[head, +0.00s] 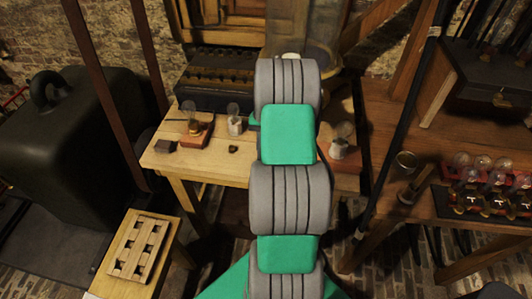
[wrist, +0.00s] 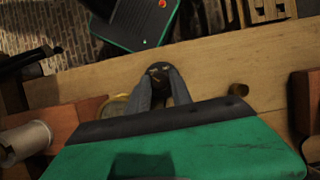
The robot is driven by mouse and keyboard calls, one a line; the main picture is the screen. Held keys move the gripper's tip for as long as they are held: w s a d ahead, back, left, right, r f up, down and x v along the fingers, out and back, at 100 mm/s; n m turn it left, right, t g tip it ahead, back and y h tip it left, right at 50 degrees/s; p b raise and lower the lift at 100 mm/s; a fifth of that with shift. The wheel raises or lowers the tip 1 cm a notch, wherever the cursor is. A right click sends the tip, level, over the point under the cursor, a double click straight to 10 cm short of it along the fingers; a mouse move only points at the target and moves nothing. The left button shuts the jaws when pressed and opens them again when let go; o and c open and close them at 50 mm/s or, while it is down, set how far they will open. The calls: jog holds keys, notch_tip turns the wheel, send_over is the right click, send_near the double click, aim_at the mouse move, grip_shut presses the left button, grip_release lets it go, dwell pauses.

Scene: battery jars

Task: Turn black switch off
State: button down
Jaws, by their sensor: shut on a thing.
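In the wrist view my gripper (wrist: 160,88) has its two grey fingers closing in on a dark, rounded piece, which looks like the black switch (wrist: 158,69). It sits over the wooden table (wrist: 220,62), near the table's edge. Whether the switch is on or off cannot be told. A brass ring (wrist: 113,107) shows just left of the fingers, partly hidden by them. In the head view my own arm hides the fingers and the switch; only a bit of green shows beside the arm.
A shelf of bulbs (head: 487,200) stands right.

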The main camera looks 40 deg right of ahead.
jog(key=shift+w+r, duration=0.1)
jog(key=c, duration=1.1)
grip_release()
jog(key=shift+c, duration=0.2)
jog(key=p+v, duration=0.1)
jog(key=v, duration=0.6)
jog(key=shift+d+r, duration=0.2)
jog(key=shift+r, duration=0.1)
